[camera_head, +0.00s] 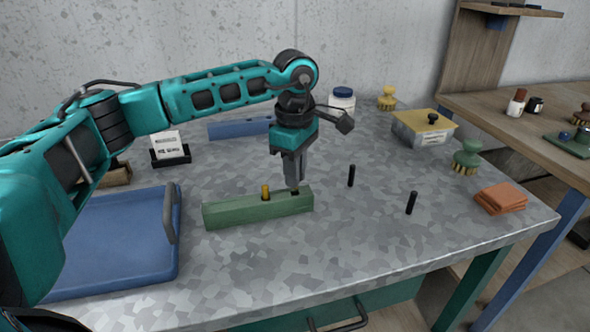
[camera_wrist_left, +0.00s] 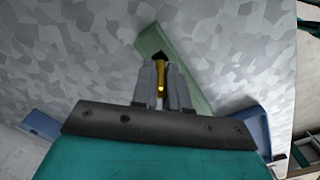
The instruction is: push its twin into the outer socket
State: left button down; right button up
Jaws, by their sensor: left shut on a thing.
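A green block (camera_head: 240,211) lies on the speckled table, with two sockets in its top. A yellow peg (camera_head: 265,192) stands upright in the inner socket, left of my gripper. My left gripper (camera_head: 293,186) points down over the block's right end, at the dark outer socket (camera_head: 301,193). It is shut on a yellow peg (camera_wrist_left: 160,78), seen between the fingers in the left wrist view; the head view mostly hides this peg. The block (camera_wrist_left: 185,65) shows behind the fingers there. I cannot tell how deep the peg's lower end is. My right gripper is not in view.
Two black pegs (camera_head: 351,175) (camera_head: 411,202) stand right of the block. A blue tray (camera_head: 120,240) lies left, a blue block (camera_head: 240,128) behind. A lidded box (camera_head: 422,128), green brush (camera_head: 467,158) and orange cloths (camera_head: 500,199) are right. The table front is clear.

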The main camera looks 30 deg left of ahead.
pick_arm(q)
jog(key=shift+f+b, duration=0.75)
jog(key=shift+f, duration=0.45)
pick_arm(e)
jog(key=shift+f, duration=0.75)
pick_arm(q)
jog(key=c, duration=1.1)
grip_release()
jog(key=shift+o, duration=0.2)
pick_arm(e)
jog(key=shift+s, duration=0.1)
pick_arm(q)
notch_tip(320, 180, up, 5)
jog(key=shift+r, duration=0.15)
notch_tip(320, 180, up, 8)
jog(key=shift+f+p, duration=0.15)
jog(key=shift+p, duration=0.3)
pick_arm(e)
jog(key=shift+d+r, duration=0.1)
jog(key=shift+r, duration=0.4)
pick_arm(q)
jog(key=shift+f, duration=0.1)
